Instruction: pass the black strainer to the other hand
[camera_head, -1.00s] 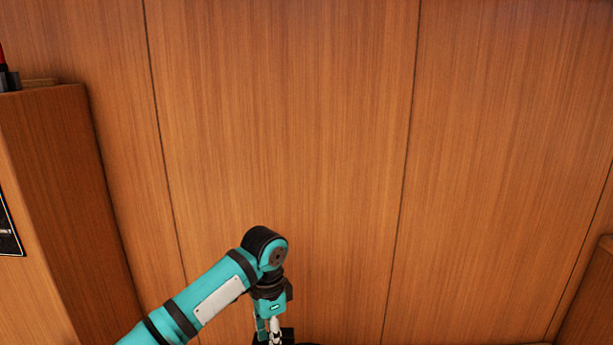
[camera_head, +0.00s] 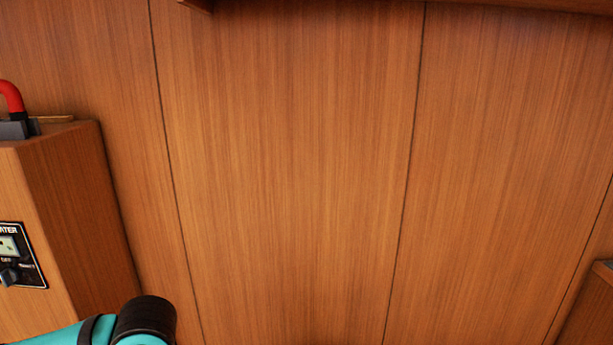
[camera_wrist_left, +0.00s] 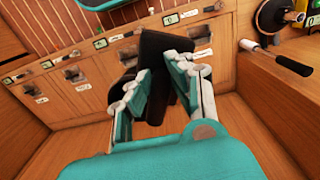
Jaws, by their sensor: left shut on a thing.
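In the left wrist view my left gripper (camera_wrist_left: 162,82) is shut on a dark, flat black piece, which I take to be part of the black strainer (camera_wrist_left: 158,48). It sticks up past the fingertips and also shows between the fingers. Its full shape is hidden by the fingers. In the head view only a teal and black part of my left arm shows at the bottom left; the gripper and strainer are out of that view. My right gripper is in neither view.
A wooden cabinet (camera_head: 70,200) with a dark control panel (camera_head: 18,255) stands at the left before a wooden panel wall (camera_head: 290,180). In the left wrist view, a black-handled rod (camera_wrist_left: 280,60) lies at the right, near a round black object (camera_wrist_left: 274,16).

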